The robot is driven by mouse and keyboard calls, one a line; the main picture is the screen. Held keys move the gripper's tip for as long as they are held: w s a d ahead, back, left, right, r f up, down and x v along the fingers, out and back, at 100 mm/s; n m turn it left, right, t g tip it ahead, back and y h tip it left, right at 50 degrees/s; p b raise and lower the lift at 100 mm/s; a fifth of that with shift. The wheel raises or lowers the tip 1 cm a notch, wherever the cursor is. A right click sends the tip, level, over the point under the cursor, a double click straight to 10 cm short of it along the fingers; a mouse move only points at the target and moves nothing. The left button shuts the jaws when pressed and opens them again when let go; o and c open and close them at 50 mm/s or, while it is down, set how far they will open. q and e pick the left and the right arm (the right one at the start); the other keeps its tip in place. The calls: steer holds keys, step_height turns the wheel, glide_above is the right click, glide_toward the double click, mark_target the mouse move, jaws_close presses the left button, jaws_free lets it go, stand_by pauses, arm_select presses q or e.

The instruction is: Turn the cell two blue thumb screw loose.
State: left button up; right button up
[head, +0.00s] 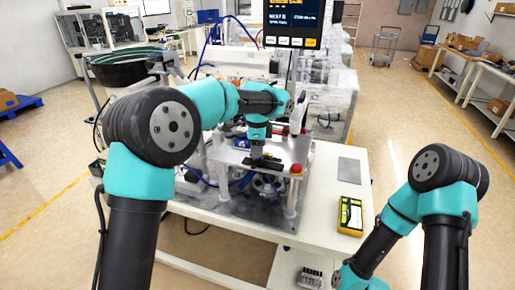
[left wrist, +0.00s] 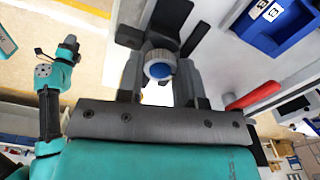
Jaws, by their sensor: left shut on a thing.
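The blue thumb screw (left wrist: 160,68) shows in the left wrist view, with a blue centre and a pale ribbed rim. It sits between the two dark fingers of my left gripper (left wrist: 159,80), which is shut on it. In the head view my left gripper (head: 257,157) points down at the top of the clear-walled cell (head: 235,158) on the white table. The screw is hidden there behind the gripper and dark parts. My right arm shows at the right, but its gripper is out of the head view. I cannot read any cell number.
A red button (head: 296,169) stands close right of my left gripper. A yellow device (head: 350,216) and a grey plate (head: 349,171) lie on the white table (head: 325,220). A bowl feeder (head: 130,68) stands behind left. A blue bin (left wrist: 283,25) and a red handle (left wrist: 253,95) show in the left wrist view.

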arm_select(q)
steer(key=shift+c, duration=1.4)
steer(key=shift+n, duration=0.3)
steer(key=n, duration=1.1)
steer(key=shift+n, duration=2.3)
